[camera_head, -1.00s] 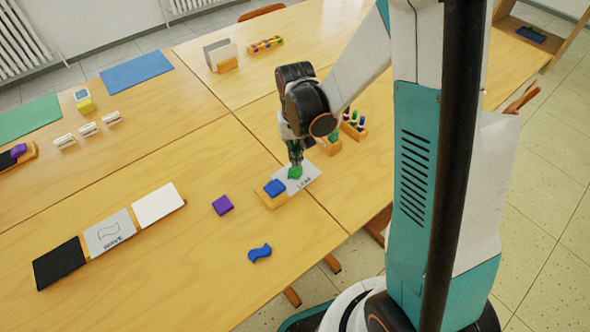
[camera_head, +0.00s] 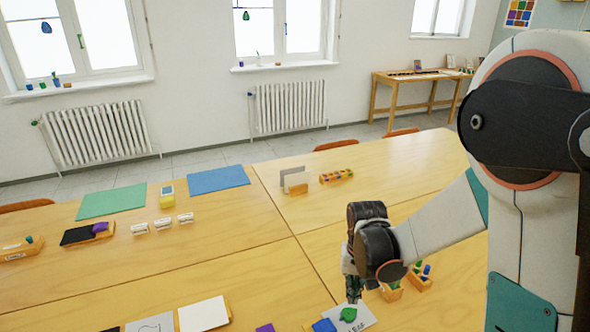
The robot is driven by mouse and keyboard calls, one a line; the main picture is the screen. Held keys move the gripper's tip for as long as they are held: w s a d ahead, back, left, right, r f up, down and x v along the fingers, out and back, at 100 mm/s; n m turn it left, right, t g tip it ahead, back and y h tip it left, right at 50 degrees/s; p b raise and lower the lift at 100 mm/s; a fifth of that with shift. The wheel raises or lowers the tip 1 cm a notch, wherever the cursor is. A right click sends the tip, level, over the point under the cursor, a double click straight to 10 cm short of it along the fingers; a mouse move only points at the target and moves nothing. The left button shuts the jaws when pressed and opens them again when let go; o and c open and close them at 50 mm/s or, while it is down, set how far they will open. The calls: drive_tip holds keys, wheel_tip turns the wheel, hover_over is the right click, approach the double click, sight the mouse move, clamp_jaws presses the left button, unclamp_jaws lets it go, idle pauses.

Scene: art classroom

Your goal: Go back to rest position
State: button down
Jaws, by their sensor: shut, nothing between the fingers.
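My gripper (camera_head: 354,294) points down over the near part of the table (camera_head: 235,262), at the lower middle of the head view. It is shut, and I see nothing held in it. A green leaf-shaped piece (camera_head: 348,314) lies just below the fingertips on a white card (camera_head: 362,318). I cannot tell whether the fingertips touch it. My arm comes in from the right.
Small wooden holders with coloured pegs (camera_head: 420,276) stand close right of my gripper. A white card (camera_head: 204,314) lies front left. Green (camera_head: 112,202) and blue (camera_head: 218,180) mats lie at the back, with a yellow item (camera_head: 167,195) between. The table middle is clear.

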drive_tip(key=s+r+n+t, duration=0.1)
drive_tip(key=s+r+t, duration=0.2)
drive_tip(key=s+r, duration=0.4)
drive_tip(key=s+r+n+t, duration=0.1)
drive_tip(key=s+r+t, duration=0.3)
drive_tip(key=s+r, duration=0.4)
wheel_tip(320, 180, up, 5)
drive_tip(key=shift+r, duration=0.1)
